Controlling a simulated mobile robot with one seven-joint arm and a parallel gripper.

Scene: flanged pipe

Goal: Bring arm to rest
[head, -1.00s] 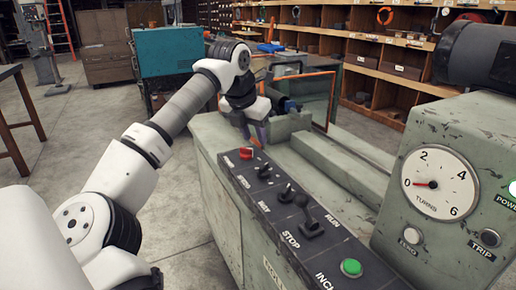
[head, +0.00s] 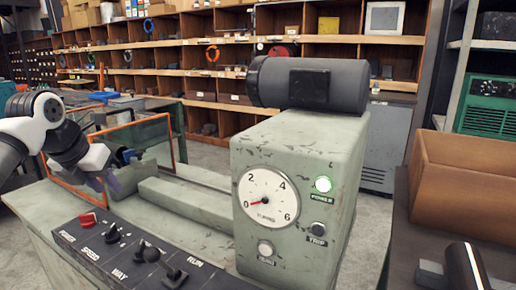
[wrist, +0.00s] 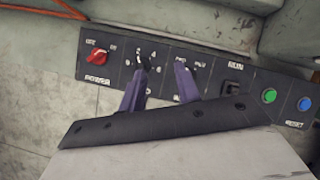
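My arm (head: 35,125) enters the head view from the left edge. My gripper (head: 108,183) hangs at its end, over the far left end of the machine's control panel (head: 140,255). In the wrist view my gripper (wrist: 160,80) shows two purple fingers set apart with nothing between them, so it is open and empty. The panel lies beyond the fingertips there, with a red power switch (wrist: 98,54). I cannot tell the exact gap between fingertips and panel. No flanged pipe can be made out.
An orange-framed guard (head: 130,145) stands close behind my gripper. A cardboard box (head: 465,185) is at right; shelves line the back.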

